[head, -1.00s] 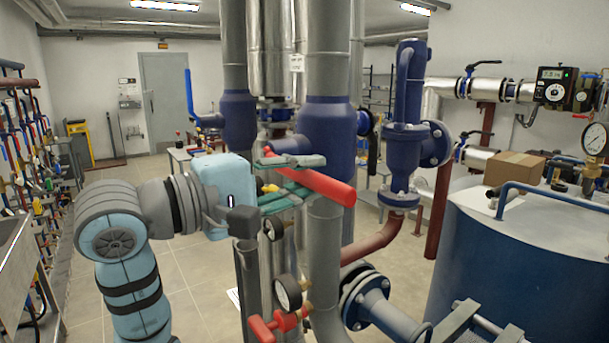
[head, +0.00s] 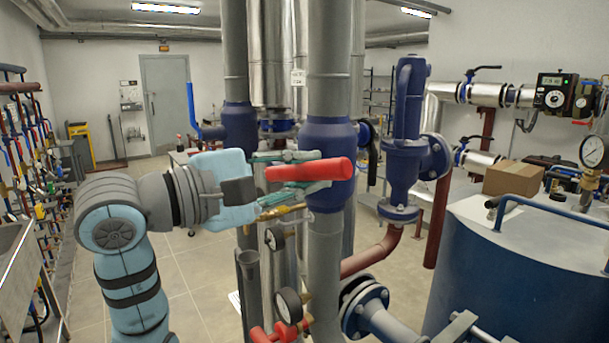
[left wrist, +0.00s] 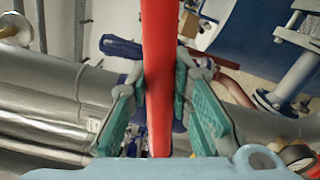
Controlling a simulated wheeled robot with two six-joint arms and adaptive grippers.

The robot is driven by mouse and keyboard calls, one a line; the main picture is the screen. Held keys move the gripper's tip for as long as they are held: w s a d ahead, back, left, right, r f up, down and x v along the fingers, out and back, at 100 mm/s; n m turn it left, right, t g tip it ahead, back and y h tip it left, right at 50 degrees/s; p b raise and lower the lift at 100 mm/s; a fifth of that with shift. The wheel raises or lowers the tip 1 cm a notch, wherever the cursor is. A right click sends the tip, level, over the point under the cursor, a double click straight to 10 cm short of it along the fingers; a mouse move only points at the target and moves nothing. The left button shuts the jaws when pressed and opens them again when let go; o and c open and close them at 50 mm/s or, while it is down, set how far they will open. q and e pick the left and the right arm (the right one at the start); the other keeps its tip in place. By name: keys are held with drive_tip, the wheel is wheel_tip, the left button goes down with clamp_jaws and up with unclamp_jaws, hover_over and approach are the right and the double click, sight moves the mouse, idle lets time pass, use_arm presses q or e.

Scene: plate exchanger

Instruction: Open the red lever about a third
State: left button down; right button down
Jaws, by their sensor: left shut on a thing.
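The red lever (head: 312,169) is in the middle of the head view, in front of a large grey vertical pipe. It points to the right and lies nearly level. My left gripper (head: 318,171) comes in from the left and is shut on it, with green-padded fingers above and below. In the left wrist view the red lever (left wrist: 158,75) runs lengthwise between the two fingers of my left gripper (left wrist: 163,88). The lever's pivot is hidden behind the gripper in the head view. My right gripper is not seen.
Pressure gauges (head: 288,305) and a lower red valve handle (head: 272,334) sit below the gripper. A blue valve body (head: 403,150) and a blue tank (head: 520,270) stand to the right. Open floor (head: 195,285) lies at the left.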

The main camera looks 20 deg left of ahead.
use_arm(q)
drive_tip(key=shift+w+a+r+n+p, duration=0.25)
drive_tip(key=shift+r+n+p, duration=0.2)
drive_tip(key=shift+r+n, duration=0.25)
drive_tip(key=shift+w+a+r+n+p, duration=0.1)
drive_tip(key=shift+a+r+n+p, duration=0.1)
drive_tip(key=shift+r+n+p, duration=0.4)
drive_tip(key=shift+r, duration=0.1)
drive_tip(key=c, duration=1.4)
unclamp_jaws()
drive_tip(key=shift+w, duration=0.1)
drive_tip(key=shift+s+a, duration=0.2)
drive_tip(key=shift+s, duration=0.05)
drive_tip(key=v, duration=1.1)
drive_tip(key=shift+s, duration=0.25)
